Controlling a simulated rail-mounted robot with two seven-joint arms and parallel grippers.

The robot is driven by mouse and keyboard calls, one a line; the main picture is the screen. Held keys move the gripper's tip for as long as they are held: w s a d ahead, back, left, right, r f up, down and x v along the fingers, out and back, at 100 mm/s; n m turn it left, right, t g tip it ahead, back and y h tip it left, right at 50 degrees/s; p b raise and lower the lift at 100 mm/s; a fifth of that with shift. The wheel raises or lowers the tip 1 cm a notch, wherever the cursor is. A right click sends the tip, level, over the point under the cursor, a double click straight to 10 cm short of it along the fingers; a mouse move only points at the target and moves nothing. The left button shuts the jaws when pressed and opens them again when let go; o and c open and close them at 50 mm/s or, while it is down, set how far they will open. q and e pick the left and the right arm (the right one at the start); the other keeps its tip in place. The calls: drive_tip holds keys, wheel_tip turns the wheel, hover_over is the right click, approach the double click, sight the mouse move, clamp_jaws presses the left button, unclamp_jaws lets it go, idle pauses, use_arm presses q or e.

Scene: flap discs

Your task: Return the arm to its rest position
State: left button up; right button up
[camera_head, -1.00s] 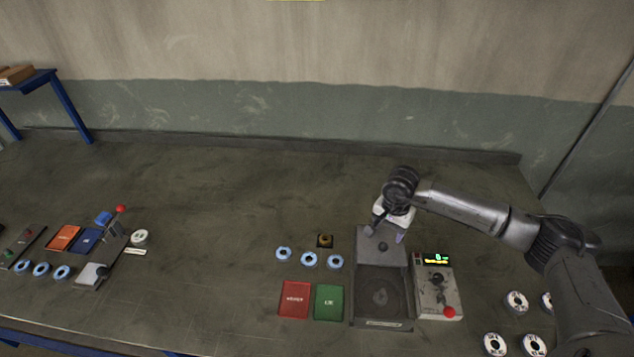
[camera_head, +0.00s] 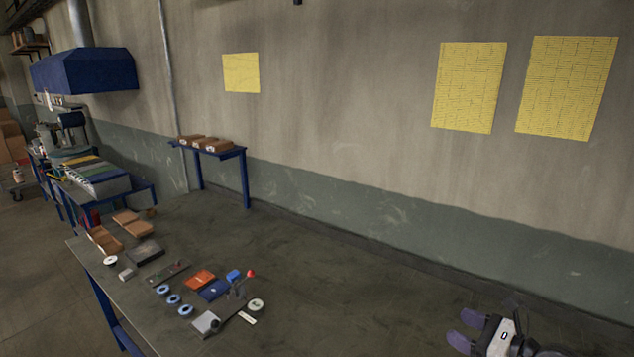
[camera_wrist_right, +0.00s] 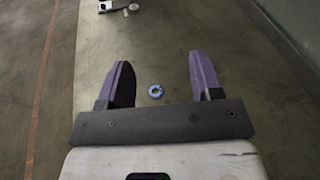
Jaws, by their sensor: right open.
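My right gripper (camera_head: 464,329) shows at the bottom right of the head view, with its purple fingers pointing left. In the right wrist view its two fingers (camera_wrist_right: 159,65) are spread wide apart with nothing held between them. A blue ring (camera_wrist_right: 155,91) lies on the table below, seen through the gap between the fingers and not touching them. Most of my right arm is outside the head view. My left gripper does not show.
The workbench (camera_head: 330,270) is bare between the gripper and a group at left. That group has an orange tray (camera_head: 200,279), a blue tray (camera_head: 215,290), several blue rings (camera_head: 173,299) and a red-knobbed lever device (camera_head: 251,273). A wall stands behind.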

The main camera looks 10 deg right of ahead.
wheel_tip(320, 180, up, 13)
drive_tip(key=s+d+m+t+h, duration=0.15)
drive_tip(key=m+t+h, duration=0.85)
drive_tip(key=m, duration=1.1)
drive_tip(key=s+a+f+m+g+h, duration=0.1)
drive_tip(key=s+a+f+m+g, duration=0.2)
drive_tip(key=s+f+m+g, duration=0.25)
drive_tip(key=s+a+f+m+g, duration=0.35)
drive_tip(key=f+m, duration=0.25)
drive_tip(key=f, duration=0.3)
drive_tip(key=s+a+f+m+g+h, duration=0.1)
drive_tip(key=s+a+f+m+g, duration=0.2)
drive_tip(key=f+m+g, duration=0.3)
drive_tip(key=s+a+f+m+g+y, duration=0.1)
drive_tip(key=s+a+f+g+y, duration=0.3)
drive_tip(key=s+f, duration=0.6)
drive_tip(key=s+a+f+m+g, duration=0.1)
drive_tip(key=s+a+f+m, duration=0.1)
drive_tip(key=s+a+f, duration=0.75)
drive_tip(key=s+d+r+p, duration=0.1)
drive_tip(key=r+p, duration=1)
drive_tip(key=r, duration=0.1)
drive_tip(key=s+d+r+p, duration=0.1)
drive_tip(key=d+r+p, duration=0.1)
drive_tip(key=r+p, duration=0.9)
drive_tip(key=shift+s+d+r, duration=0.15)
drive_tip(key=shift+d+r, duration=0.15)
drive_tip(key=shift+r, duration=0.5)
